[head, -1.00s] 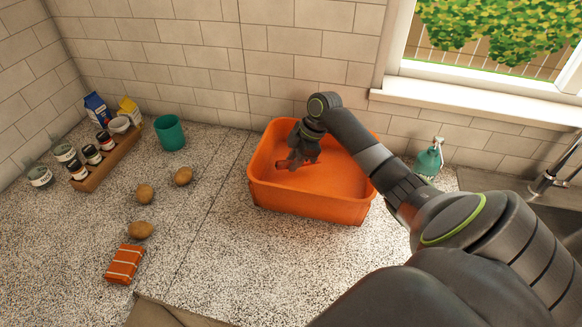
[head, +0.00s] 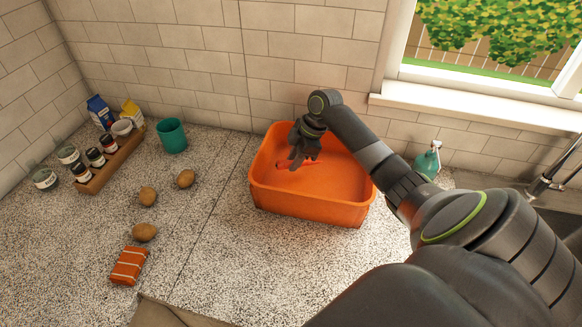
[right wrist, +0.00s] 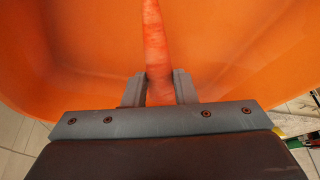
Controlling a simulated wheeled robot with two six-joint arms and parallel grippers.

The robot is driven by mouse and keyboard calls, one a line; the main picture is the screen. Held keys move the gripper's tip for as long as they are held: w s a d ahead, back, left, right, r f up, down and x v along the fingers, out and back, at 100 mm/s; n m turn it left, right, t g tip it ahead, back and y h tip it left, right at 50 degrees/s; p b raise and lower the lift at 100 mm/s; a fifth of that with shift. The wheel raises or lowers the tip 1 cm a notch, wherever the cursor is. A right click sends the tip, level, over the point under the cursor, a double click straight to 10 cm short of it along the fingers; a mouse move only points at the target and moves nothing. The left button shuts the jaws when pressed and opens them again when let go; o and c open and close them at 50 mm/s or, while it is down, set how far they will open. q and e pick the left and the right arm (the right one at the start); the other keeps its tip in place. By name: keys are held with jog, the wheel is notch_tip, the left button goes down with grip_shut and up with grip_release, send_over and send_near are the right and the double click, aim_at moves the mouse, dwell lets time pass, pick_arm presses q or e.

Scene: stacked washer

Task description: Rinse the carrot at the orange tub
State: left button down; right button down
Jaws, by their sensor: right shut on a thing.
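The orange tub (head: 315,207) stands on the speckled counter against the tiled wall. My right gripper (head: 297,162) reaches down inside the tub from above. In the right wrist view my right gripper (right wrist: 160,90) is shut on the carrot (right wrist: 156,45), one finger on each side of it. The carrot points away from the gripper over the tub's orange inside (right wrist: 70,60). In the head view only a small reddish part of the carrot (head: 285,167) shows beside the fingers. Whether it touches the tub floor I cannot tell. My left gripper is not in view.
A teal cup (head: 171,136), a wooden rack (head: 110,164) of jars, several potatoes (head: 144,232) and an orange packet (head: 129,265) are left of the tub. A soap bottle (head: 428,160) and faucet (head: 549,180) are to the right. The counter before the tub is clear.

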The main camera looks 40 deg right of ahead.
jog(key=shift+r+p, duration=2.8)
jog(key=shift+r, duration=0.5)
notch_tip(320, 180, up, 3)
jog(key=shift+f+p, duration=0.15)
jog(key=shift+p, duration=0.85)
notch_tip(320, 180, up, 4)
jog(key=shift+f, duration=0.1)
notch_tip(320, 180, down, 14)
jog(key=b, duration=1.4)
jog(key=shift+f+b, duration=0.2)
jog(key=shift+b, duration=0.1)
